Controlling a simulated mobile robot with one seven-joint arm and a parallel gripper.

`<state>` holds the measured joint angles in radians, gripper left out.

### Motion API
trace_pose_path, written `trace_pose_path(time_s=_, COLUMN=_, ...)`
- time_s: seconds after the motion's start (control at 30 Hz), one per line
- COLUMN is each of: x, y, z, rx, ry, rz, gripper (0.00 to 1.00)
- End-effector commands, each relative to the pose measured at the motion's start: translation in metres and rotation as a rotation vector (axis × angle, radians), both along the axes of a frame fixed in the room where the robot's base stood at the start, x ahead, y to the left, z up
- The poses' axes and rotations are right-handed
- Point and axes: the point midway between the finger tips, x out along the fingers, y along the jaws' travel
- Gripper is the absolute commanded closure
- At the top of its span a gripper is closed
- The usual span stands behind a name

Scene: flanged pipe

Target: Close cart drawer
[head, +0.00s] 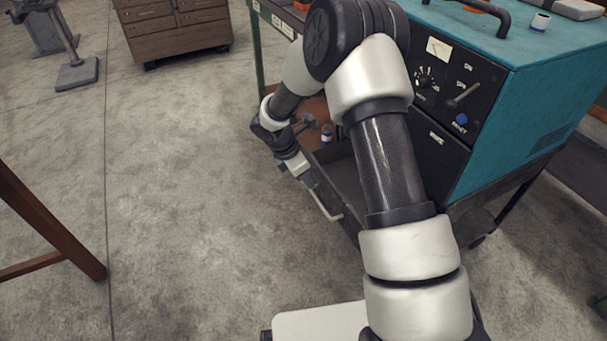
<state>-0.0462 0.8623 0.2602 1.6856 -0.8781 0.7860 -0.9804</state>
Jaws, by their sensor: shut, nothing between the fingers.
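The cart drawer (345,173) is dark and stands pulled out at the left side of the cart, below the teal machine. Its pale bar handle (328,212) shows on the drawer's front. My arm crosses in front of part of the drawer and the cart. My gripper (311,183) is shut and empty, pointing down beside the drawer front, close to the upper end of the handle. I cannot tell whether it touches the drawer or handle.
The teal machine (545,95) with a black control panel sits on the cart. A small bottle (327,135) stands near the drawer's far end. A wooden drawer cabinet (180,30) is at the back left, and a brown table leg (50,225) at the left. The concrete floor between is clear.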

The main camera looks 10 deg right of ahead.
Motion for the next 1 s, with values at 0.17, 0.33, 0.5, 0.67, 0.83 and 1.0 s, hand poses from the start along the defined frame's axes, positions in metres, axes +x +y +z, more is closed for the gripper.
trace_pose_path(time_s=0.17, x=0.004, y=-0.014, z=-0.039, rx=0.001, ry=0.000, rz=-0.002, gripper=1.00)
trace_pose_path(time_s=0.33, x=0.013, y=-0.038, z=-0.037, rx=0.002, ry=-0.003, rz=-0.005, gripper=1.00)
trace_pose_path(time_s=0.5, x=0.016, y=-0.049, z=-0.036, rx=0.002, ry=-0.002, rz=-0.002, gripper=1.00)
trace_pose_path(time_s=0.67, x=0.017, y=-0.052, z=-0.035, rx=0.002, ry=-0.002, rz=-0.002, gripper=1.00)
trace_pose_path(time_s=0.83, x=0.017, y=-0.052, z=-0.035, rx=0.002, ry=-0.002, rz=-0.002, gripper=1.00)
trace_pose_path(time_s=1.0, x=0.018, y=-0.055, z=-0.035, rx=0.001, ry=-0.002, rz=-0.003, gripper=1.00)
